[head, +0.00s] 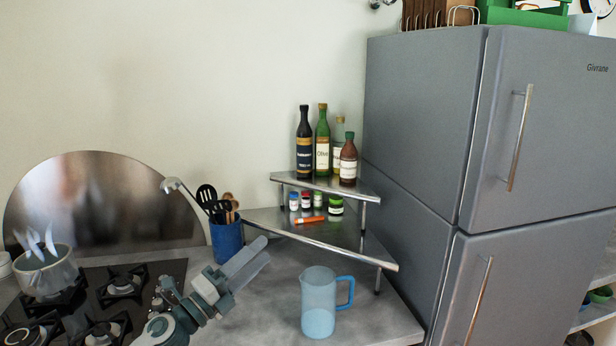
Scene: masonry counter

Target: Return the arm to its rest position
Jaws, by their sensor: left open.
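My left gripper (258,259) is over the grey counter (278,258), to the right of the stove. Its two long fingers point up and to the right, with nothing seen between them. It is open. The gripper is left of a translucent blue pitcher (318,304), apart from it. It is in front of and a little right of the blue utensil holder (227,240). My right gripper does not show.
A black gas stove (140,313) with a pot (47,271) is at left. A two-tier metal corner shelf (335,238) holds bottles (322,145), small jars and an orange tube (309,220). A grey fridge (424,120) stands at right. Bare counter lies around the pitcher.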

